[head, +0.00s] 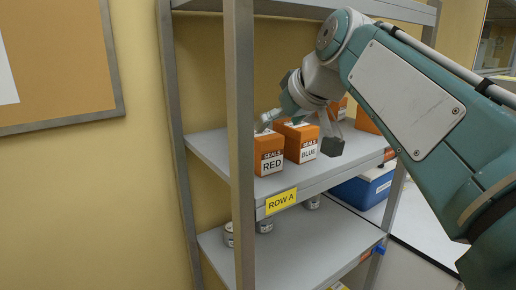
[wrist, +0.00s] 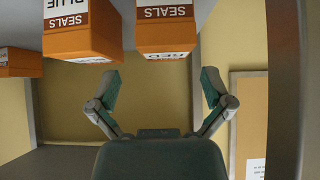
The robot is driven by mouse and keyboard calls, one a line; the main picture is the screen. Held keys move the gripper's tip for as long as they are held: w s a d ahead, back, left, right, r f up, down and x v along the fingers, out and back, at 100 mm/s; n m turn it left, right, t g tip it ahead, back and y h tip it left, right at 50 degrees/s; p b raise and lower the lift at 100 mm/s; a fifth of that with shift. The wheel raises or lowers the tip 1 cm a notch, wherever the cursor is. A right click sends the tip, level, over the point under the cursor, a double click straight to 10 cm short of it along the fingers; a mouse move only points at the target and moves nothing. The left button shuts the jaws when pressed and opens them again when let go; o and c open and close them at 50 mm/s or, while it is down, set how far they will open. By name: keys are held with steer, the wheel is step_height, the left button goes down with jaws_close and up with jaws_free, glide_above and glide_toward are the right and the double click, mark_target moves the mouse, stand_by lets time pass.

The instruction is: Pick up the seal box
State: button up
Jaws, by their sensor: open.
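An orange seal box labelled RED (head: 268,151) stands near the left end of the upper shelf. An orange seal box labelled BLUE (head: 297,140) stands to its right. In the wrist view, which is upside down, the red box (wrist: 166,30) is ahead of the fingers, and the blue box (wrist: 82,32) is to its left. My gripper (head: 298,132) is open above these boxes in the head view, with one finger near each side. In the wrist view my gripper (wrist: 161,84) has nothing between its fingers.
A shelf post (head: 240,140) stands in front of the shelf (head: 213,152). More orange boxes (head: 366,121) stand to the right, partly hidden by my arm. Several small cans (head: 265,226) sit on the lower shelf. A blue cooler (head: 362,188) stands to the right. A board (head: 65,60) hangs on the left wall.

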mark_target(265, 135)
steer(key=shift+x, duration=1)
steer(key=x, duration=0.4)
steer(key=shift+w+a+f, duration=0.1)
steer(key=shift+a+f, duration=0.05)
steer(key=shift+a, duration=0.4)
steer(key=shift+w+a+f, duration=0.1)
steer(key=shift+w+f, duration=0.15)
steer(key=shift+f, duration=0.05)
steer(key=c, duration=1)
